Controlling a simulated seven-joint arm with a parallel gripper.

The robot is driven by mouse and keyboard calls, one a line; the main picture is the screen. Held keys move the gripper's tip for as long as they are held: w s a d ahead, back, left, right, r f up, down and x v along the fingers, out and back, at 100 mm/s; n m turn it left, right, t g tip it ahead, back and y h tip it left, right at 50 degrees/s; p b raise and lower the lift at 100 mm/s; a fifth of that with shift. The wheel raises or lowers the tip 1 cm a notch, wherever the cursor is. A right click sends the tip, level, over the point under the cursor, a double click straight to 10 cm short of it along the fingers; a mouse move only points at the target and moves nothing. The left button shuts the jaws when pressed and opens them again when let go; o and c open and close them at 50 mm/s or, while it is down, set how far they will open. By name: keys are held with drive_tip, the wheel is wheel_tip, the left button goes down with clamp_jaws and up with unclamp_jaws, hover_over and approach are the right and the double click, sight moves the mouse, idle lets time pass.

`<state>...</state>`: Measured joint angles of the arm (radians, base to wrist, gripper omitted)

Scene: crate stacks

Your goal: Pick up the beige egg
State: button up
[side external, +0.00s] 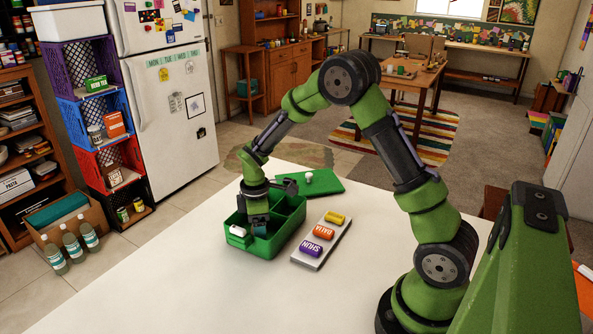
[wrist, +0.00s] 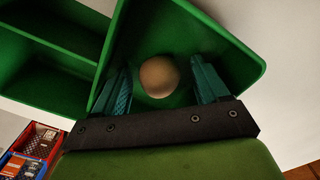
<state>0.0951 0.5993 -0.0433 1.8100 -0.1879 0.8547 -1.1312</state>
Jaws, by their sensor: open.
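The beige egg (wrist: 158,77) lies in a corner compartment of the green divided tray (wrist: 225,42). In the wrist view it sits between the two teal fingers of my gripper (wrist: 162,68), with visible gaps on both sides. The fingers are apart and hold nothing. In the side view my gripper (side external: 258,224) points down into the near-left part of the green tray (side external: 277,246). The egg is hidden there behind the tray wall and the gripper.
Tray walls and dividers stand close around the gripper. A grey board (side external: 309,260) with yellow, orange and purple blocks lies right of the tray. The white table's (side external: 180,300) front is clear.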

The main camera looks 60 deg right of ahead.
drive_tip(key=c, duration=1.1)
